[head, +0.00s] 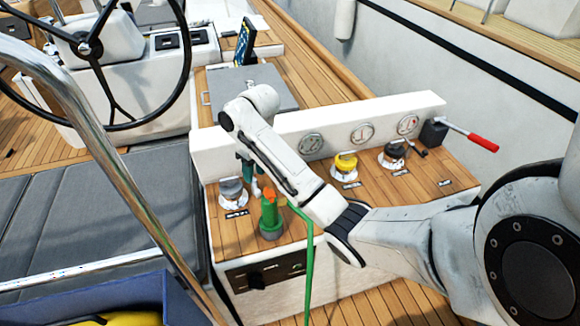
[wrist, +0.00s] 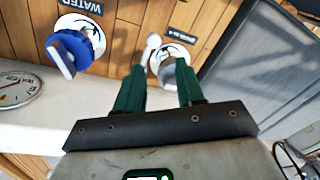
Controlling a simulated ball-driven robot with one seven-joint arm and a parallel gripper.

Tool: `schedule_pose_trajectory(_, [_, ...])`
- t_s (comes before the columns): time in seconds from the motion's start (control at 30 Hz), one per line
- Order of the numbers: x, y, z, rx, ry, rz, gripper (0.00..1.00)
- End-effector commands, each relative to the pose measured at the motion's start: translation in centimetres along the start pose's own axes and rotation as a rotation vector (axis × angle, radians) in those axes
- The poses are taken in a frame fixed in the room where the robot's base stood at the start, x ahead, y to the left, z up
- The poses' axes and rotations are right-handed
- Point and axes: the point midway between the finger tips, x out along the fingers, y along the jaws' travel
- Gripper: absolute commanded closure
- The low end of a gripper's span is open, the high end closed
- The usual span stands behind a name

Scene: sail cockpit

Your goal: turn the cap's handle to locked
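A grey cap (head: 230,188) stands on a white ring at the left end of the wooden console in the head view. In the wrist view the grey cap (wrist: 169,74) shows between and beyond my fingers, with a pale handle (wrist: 152,43) sticking out. The right finger hides part of it. My gripper (wrist: 160,72) is open, its two dark green fingers apart. I cannot tell whether they touch the cap. In the head view my arm mostly hides the gripper (head: 250,165). The lettering by the cap is not readable.
A blue cap (wrist: 76,52) labelled WATER sits left in the wrist view. Yellow (head: 344,165) and dark (head: 394,153) caps and a red-handled lever (head: 482,142) lie right. A green fitting (head: 270,215) with a hose stands in front. A gauge wall (head: 290,135) runs behind.

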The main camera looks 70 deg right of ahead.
Motion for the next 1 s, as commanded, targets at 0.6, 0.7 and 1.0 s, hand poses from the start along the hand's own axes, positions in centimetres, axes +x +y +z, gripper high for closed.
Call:
schedule_pose_trajectory(0.6, [-2.8, 13.7, 0.7, 0.138, -0.078, 0.115, 0.62])
schedule_pose_trajectory(0.7, [-1.2, 13.9, 0.9, 0.139, -0.079, 0.116, 0.62])
schedule_pose_trajectory(1.0, [3.4, 14.4, 1.3, 0.139, -0.078, 0.116, 0.62])
